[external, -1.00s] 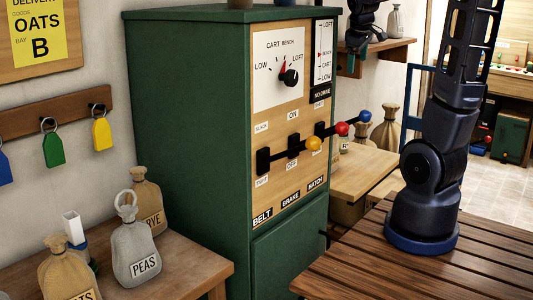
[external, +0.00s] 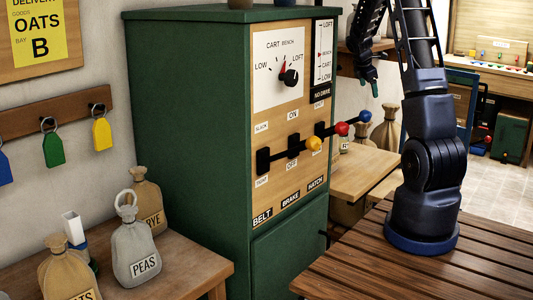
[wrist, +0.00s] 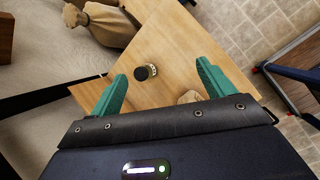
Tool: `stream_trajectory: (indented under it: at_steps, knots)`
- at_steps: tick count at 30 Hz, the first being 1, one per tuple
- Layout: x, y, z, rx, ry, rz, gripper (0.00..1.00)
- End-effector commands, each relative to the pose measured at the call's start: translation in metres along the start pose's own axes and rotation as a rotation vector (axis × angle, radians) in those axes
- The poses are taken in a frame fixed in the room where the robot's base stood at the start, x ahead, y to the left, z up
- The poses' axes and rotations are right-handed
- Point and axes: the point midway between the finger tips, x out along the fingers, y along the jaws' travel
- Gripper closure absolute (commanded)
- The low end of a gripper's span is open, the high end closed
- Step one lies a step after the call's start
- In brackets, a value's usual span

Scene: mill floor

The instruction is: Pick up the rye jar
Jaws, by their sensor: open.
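The green cabinet (external: 190,130) with its levers (external: 341,129) stands left of the bench. A pale rounded thing (wrist: 189,97) is near the right finger.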

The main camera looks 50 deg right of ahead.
Motion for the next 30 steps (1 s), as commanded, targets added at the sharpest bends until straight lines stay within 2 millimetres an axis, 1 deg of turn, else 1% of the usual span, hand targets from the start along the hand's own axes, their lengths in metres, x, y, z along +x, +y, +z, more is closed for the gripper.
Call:
stream_trajectory:
  at_steps: [1, 3, 8, 9, 15, 16, 18, 20, 21, 24, 27, 30]
  knots:
    - [0.019, 0.007, -0.007, -0.065, 0.006, -0.005, 0.19]
    - [0.038, 0.020, -0.028, -0.174, 0.026, 0.006, 0.19]
    - [0.080, 0.042, -0.074, -0.403, 0.078, 0.034, 0.19]
    - [0.090, 0.047, -0.087, -0.457, 0.092, 0.043, 0.19]
    - [0.138, 0.066, -0.144, -0.707, 0.160, 0.098, 0.19]
    - [0.146, 0.067, -0.150, -0.740, 0.169, 0.106, 0.19]
    - [0.164, 0.073, -0.154, -0.815, 0.178, 0.129, 0.19]
    - [0.180, 0.076, -0.147, -0.874, 0.176, 0.145, 0.19]
    - [0.188, 0.079, -0.140, -0.907, 0.170, 0.156, 0.19]
    - [0.205, 0.082, -0.130, -0.972, 0.161, 0.174, 0.19]
    - [0.214, 0.084, -0.123, -1.009, 0.155, 0.185, 0.19]
    - [0.221, 0.085, -0.122, -1.025, 0.153, 0.189, 0.19]
